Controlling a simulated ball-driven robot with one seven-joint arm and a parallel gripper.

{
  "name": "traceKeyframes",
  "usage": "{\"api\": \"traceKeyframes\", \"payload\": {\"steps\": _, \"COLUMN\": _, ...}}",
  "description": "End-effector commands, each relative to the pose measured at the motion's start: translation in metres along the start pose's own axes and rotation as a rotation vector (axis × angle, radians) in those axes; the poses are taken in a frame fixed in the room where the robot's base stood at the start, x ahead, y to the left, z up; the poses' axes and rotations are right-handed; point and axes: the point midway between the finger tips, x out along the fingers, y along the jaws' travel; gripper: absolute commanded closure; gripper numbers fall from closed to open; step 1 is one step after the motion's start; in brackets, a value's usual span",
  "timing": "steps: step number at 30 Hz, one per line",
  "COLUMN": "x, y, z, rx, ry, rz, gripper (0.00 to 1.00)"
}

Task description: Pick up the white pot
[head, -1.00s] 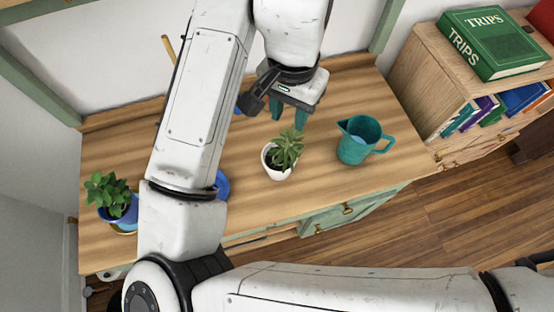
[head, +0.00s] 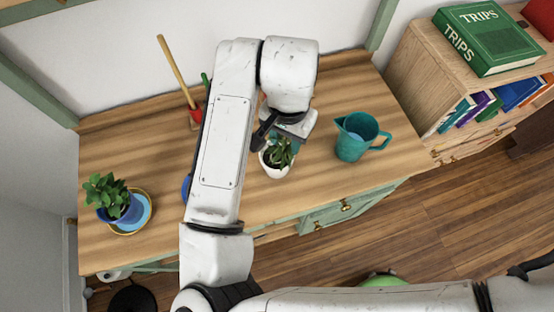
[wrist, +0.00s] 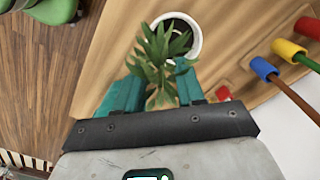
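The white pot (head: 272,170) stands upright on the wooden counter (head: 320,180), holding a leafy green plant (head: 281,152). In the wrist view, the white rim of the pot (wrist: 196,38) and dark soil show beyond the leaves (wrist: 158,55). My gripper (wrist: 157,80) is open, its two teal fingers apart with leaves between and in front of them. In the head view, my gripper (head: 281,140) is right over the plant and hides part of it. The pot is not held. I cannot tell whether the fingers touch the leaves.
A teal pitcher (head: 358,140) stands close to the right of the pot. A blue pot with a plant (head: 118,207) sits on a yellow-rimmed saucer (head: 146,220) at the left. A wooden-handled tool (head: 174,70) stands at the back. My arm hides part of the counter.

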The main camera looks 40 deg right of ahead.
Motion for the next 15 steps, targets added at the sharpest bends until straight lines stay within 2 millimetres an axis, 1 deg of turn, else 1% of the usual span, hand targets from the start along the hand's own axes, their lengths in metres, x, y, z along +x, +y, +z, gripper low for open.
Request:
{"api": "traceKeyframes", "payload": {"steps": 2, "x": -0.0001, "y": -0.0001, "z": -0.0001, "rx": 0.000, "ry": 0.000, "rz": 0.000, "gripper": 0.62}}
{"api": "traceKeyframes", "payload": {"steps": 12, "x": -0.0004, "y": -0.0001, "z": -0.0001, "rx": -0.001, "ry": 0.000, "rz": 0.000, "gripper": 0.93}}
{"api": "traceKeyframes", "payload": {"steps": 14, "x": -0.0004, "y": -0.0001, "z": -0.0001, "rx": -0.001, "ry": 0.000, "rz": 0.000, "gripper": 0.99}}
{"api": "traceKeyframes", "payload": {"steps": 15, "x": -0.0005, "y": -0.0002, "z": -0.0001, "rx": -0.001, "ry": 0.000, "rz": 0.000, "gripper": 1.00}}
